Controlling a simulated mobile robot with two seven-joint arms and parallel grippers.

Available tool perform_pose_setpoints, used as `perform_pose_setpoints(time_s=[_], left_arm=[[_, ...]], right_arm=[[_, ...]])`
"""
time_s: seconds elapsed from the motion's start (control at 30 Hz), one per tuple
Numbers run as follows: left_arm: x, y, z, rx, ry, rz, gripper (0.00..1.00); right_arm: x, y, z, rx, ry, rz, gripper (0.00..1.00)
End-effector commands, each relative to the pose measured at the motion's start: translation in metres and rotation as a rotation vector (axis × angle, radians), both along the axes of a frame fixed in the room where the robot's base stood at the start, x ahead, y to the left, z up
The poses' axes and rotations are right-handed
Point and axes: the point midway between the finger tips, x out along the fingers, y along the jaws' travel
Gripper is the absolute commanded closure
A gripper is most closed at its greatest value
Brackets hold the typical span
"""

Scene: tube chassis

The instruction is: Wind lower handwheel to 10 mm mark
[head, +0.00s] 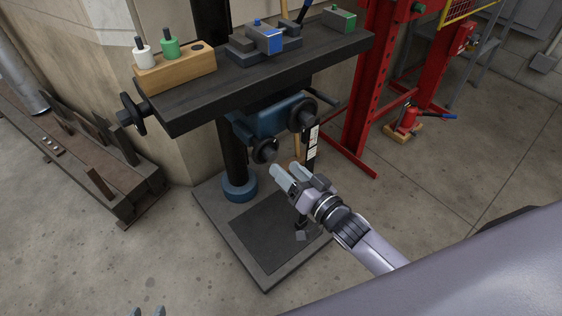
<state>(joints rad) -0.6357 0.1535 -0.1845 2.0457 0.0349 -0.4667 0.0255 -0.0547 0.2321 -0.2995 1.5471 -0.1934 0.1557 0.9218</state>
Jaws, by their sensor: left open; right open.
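The lower handwheel (264,150) is a small dark wheel below the blue carriage under the machine table. My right gripper (284,170) is open, its two pale fingers just below and to the right of this wheel. Whether they touch it I cannot tell; nothing shows between them. A dark upright strip with white labels (312,136) hangs right of the wheel. It may be the scale, but its marks are too small to read. My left gripper (148,312) shows only as fingertips at the bottom edge, apart and far from the wheel.
Another handwheel (303,114) sits above and to the right, and a third (132,113) is at the table's left end. The dark table (200,105) overhangs the work area. A red press frame (362,100) stands at right. The floor in front is clear.

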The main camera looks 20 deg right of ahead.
Motion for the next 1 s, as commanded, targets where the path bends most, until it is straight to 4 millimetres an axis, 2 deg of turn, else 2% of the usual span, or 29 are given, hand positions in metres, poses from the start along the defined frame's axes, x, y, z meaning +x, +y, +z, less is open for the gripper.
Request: perform_pose_setpoints(time_s=[0.1,0.3,0.5,0.73,0.77,0.9,0.93,1.0], left_arm=[[0.0,0.001,-0.005,0.002,-0.001,-0.002,0.57],[0.0,0.001,-0.01,0.002,-0.003,-0.002,0.57],[0.0,0.001,-0.011,0.002,-0.004,-0.002,0.57],[0.0,0.001,-0.011,0.001,-0.003,-0.001,0.57],[0.0,0.0,-0.011,0.0,-0.003,0.0,0.57],[0.0,0.0,-0.011,-0.003,-0.002,0.002,0.57],[0.0,-0.001,-0.011,-0.004,-0.002,0.003,0.57],[0.0,-0.001,-0.011,-0.005,-0.002,0.004,0.57]], right_arm=[[0.017,0.006,-0.001,0.0,-0.002,-0.001,0.4],[0.038,0.013,-0.001,-0.001,-0.001,-0.001,0.4],[0.046,0.017,-0.001,-0.002,0.0,-0.001,0.4],[0.046,0.017,0.0,-0.001,0.0,-0.001,0.4],[0.046,0.017,0.0,-0.002,0.0,-0.001,0.46],[0.046,0.017,0.0,-0.002,0.0,-0.001,0.92],[0.046,0.016,0.0,-0.002,0.0,-0.001,0.96],[0.046,0.017,0.0,-0.002,0.0,-0.001,0.96]])
